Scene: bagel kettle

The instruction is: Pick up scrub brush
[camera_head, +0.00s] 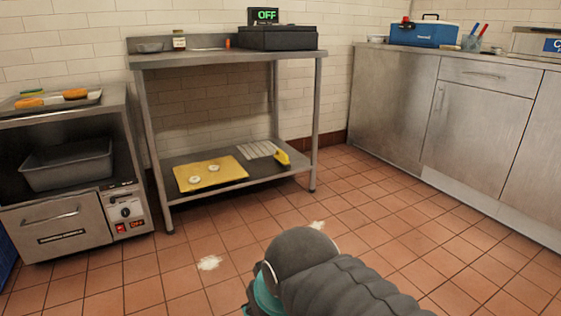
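I cannot tell for sure which thing is the scrub brush. A small yellow-handled tool (283,159) lies at the right end of the steel table's lower shelf, beside a wire rack (257,150). A tray (52,103) on the left oven holds orange pieces (75,94) and a small green-and-yellow item (31,92). Red and blue handles (478,30) stand up from a container on the right counter. A grey ribbed part of my arm fills the bottom middle. My gripper does not show.
A steel table (225,58) stands against the back wall, with a yellow board (211,173) on its lower shelf. The oven (70,210) is left and steel cabinets (480,120) are right. A blue cooler (424,33) stands on them. White patches (210,263) mark the open tiled floor.

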